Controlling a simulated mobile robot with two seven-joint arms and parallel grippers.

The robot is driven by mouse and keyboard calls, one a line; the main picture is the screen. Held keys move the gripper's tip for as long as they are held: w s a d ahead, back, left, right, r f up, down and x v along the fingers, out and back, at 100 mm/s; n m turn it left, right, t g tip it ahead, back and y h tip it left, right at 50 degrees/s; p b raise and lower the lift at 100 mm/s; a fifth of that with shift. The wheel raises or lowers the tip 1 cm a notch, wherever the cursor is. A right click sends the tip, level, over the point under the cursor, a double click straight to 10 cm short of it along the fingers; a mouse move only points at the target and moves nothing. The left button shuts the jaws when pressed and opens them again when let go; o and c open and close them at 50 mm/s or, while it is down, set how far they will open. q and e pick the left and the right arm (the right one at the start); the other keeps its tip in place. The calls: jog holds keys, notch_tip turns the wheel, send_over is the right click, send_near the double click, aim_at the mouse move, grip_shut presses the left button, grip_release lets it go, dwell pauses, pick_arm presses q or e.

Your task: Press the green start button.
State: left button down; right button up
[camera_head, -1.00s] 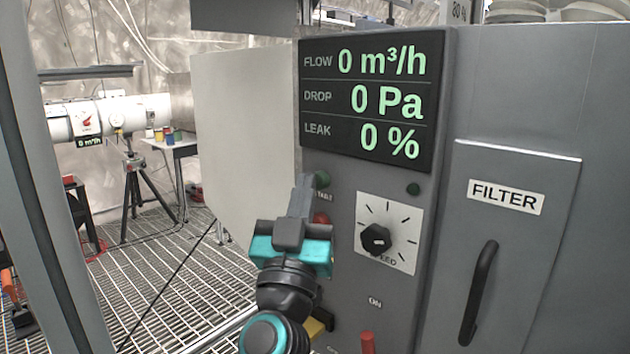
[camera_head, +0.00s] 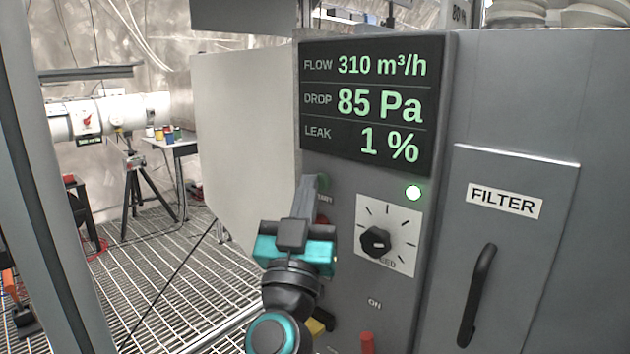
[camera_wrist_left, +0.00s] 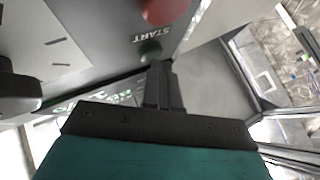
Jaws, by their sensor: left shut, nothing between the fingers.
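The green start button (camera_head: 325,183) is on the left part of the grey control panel (camera_head: 345,290), mostly hidden behind my left gripper's fingertips. In the left wrist view the dark green button (camera_wrist_left: 150,48) sits beside the START lettering. My left gripper (camera_head: 309,180) is shut and empty, its fingertips at the button; it also shows in the left wrist view (camera_wrist_left: 160,66). The fingertips overlap the button's edge there; I cannot tell whether they touch. The display (camera_head: 370,105) reads 310 m³/h, 85 Pa and 1 %. My right gripper is not in view.
A red button (camera_wrist_left: 165,10) is close to the green one. The filter door (camera_head: 520,245) with a black handle (camera_head: 478,295) is at the right. A pale panel (camera_head: 243,150) stands at the left.

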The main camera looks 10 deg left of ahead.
pick_arm(q)
jog(key=shift+s+f+h, duration=0.1)
jog(key=shift+s+h, duration=0.05)
jog(key=shift+h, duration=0.15)
jog(key=shift+a, duration=0.1)
jog(key=s+a+p, duration=0.2)
jog(key=s, duration=0.1)
jog(key=s+a+p, duration=0.1)
jog(key=s, duration=0.1)
jog(key=shift+a, duration=0.15)
dwell(0.7)
